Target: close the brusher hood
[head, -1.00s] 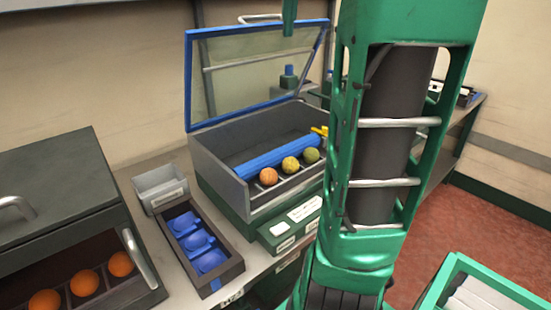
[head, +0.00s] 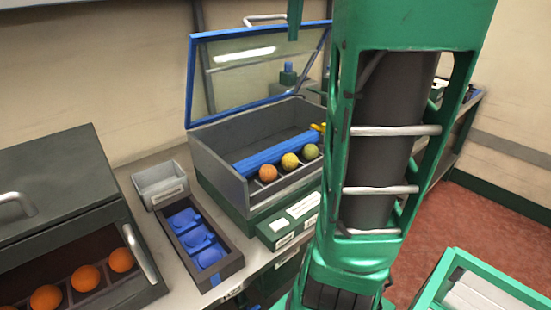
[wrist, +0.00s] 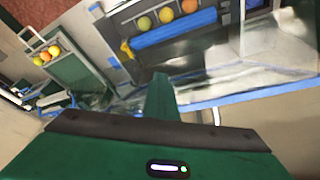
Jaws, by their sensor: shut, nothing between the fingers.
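The brusher hood (head: 256,70) is a clear panel in a blue frame. It stands raised and leans over the back of the grey brusher box (head: 221,172), with a metal handle on its top edge. Inside the box are a blue roller (head: 276,155) and three fruits (head: 290,161). My gripper (head: 295,20) shows as a green tip at the hood's top edge; whether it touches cannot be told. In the wrist view, my gripper (wrist: 161,80) is shut and empty, with the hood's blue frame (wrist: 260,94) beyond it.
A tray of blue cups (head: 198,240) and a grey bin (head: 160,185) stand left of the brusher. A dark cabinet with oranges (head: 60,200) is at far left. A green crate (head: 450,275) is at lower right. My arm hides the right side.

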